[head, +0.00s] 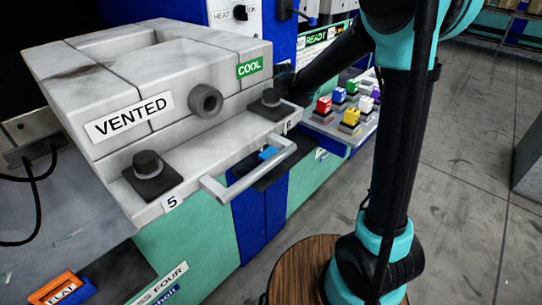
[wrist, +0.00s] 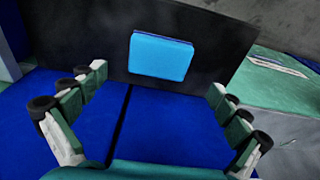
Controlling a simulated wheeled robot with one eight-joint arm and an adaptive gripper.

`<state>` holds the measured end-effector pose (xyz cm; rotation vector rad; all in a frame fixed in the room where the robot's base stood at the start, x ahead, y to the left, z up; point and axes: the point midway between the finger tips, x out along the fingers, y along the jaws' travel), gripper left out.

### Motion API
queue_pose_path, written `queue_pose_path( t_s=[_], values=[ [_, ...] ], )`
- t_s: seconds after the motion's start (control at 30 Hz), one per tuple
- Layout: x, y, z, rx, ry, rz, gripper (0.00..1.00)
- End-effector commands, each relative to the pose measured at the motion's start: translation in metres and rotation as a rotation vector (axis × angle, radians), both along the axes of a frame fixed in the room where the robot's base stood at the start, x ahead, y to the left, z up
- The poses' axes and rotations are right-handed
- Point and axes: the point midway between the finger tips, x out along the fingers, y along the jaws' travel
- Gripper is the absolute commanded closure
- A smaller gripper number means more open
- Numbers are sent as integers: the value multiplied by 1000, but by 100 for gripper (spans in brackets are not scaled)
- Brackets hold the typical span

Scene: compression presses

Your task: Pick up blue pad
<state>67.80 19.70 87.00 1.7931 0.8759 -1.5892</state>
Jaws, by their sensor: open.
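The blue pad (wrist: 160,56) is a light blue rounded square lying against a dark flat surface (wrist: 90,42) in the wrist view. It also shows in the head view (head: 267,153), small and partly covered by the press's handle. My gripper (wrist: 157,82) is open and empty, with a finger on each side of the wrist picture. The pad appears between and beyond the fingertips, with no finger touching it. In the head view my arm reaches behind the press and my gripper is hidden there.
A grey press block (head: 150,85) marked VENTED and COOL carries a bar handle (head: 250,172) in front of the pad. Blue panels (wrist: 100,120) lie below the dark surface in the wrist view. Several coloured buttons (head: 350,116) are on a panel to the right.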

Motion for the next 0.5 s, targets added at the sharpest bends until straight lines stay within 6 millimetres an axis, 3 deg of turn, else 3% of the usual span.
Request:
queue_pose_path(
  t_s=[0.5],
  values=[
    [4, 3, -52, 0, 0, 0, 0]
  ],
)
